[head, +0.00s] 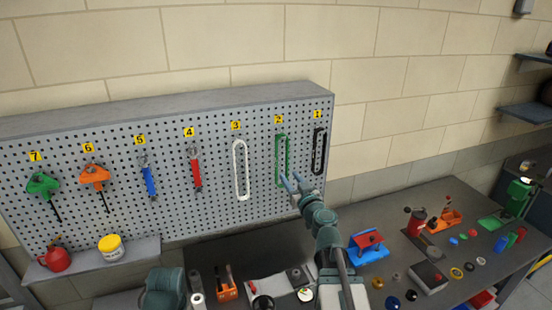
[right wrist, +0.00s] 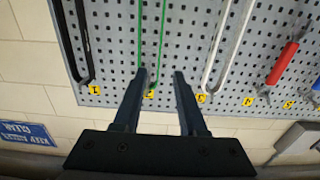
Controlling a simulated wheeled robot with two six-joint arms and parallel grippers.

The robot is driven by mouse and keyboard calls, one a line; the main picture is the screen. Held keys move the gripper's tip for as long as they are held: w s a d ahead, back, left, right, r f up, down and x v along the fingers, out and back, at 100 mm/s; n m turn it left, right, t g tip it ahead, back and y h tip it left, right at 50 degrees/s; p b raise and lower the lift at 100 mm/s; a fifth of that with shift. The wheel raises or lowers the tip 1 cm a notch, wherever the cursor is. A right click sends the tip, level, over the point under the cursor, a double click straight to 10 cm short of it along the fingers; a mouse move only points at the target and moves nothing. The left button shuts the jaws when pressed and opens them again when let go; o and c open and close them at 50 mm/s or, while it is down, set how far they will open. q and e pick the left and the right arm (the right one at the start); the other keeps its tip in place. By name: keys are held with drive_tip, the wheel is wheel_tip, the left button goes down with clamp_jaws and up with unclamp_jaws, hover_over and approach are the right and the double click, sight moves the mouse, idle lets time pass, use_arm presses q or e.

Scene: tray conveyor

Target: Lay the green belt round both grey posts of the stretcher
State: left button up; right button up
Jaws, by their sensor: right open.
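The green belt (head: 277,160) is a long narrow loop hanging on the pegboard under label 2. My right gripper (head: 291,181) is open in front of the board, near the belt's lower part. In the right wrist view, the green belt (right wrist: 163,45) runs down the board past the open right gripper (right wrist: 160,75). One strand lines up with the left fingertip and the other shows between the fingertips; I cannot tell whether they touch. My left gripper is not in view. I cannot clearly make out the stretcher or its grey posts.
A white belt (head: 236,172) and a black belt (head: 315,157) hang on either side of the green one. Other tools hang farther left on the pegboard (head: 215,200). The dark bench (head: 400,190) holds a blue and red device (head: 375,254) and several small parts.

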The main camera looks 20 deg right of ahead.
drive_tip(key=w+r+p, duration=0.1)
drive_tip(key=w, duration=1.2)
drive_tip(key=shift+w+d+r, duration=0.2)
drive_tip(key=shift+w+d, duration=0.2)
drive_tip(key=shift+d, duration=0.05)
drive_tip(key=shift+s, duration=0.1)
clamp_jaws()
idle(0.8)
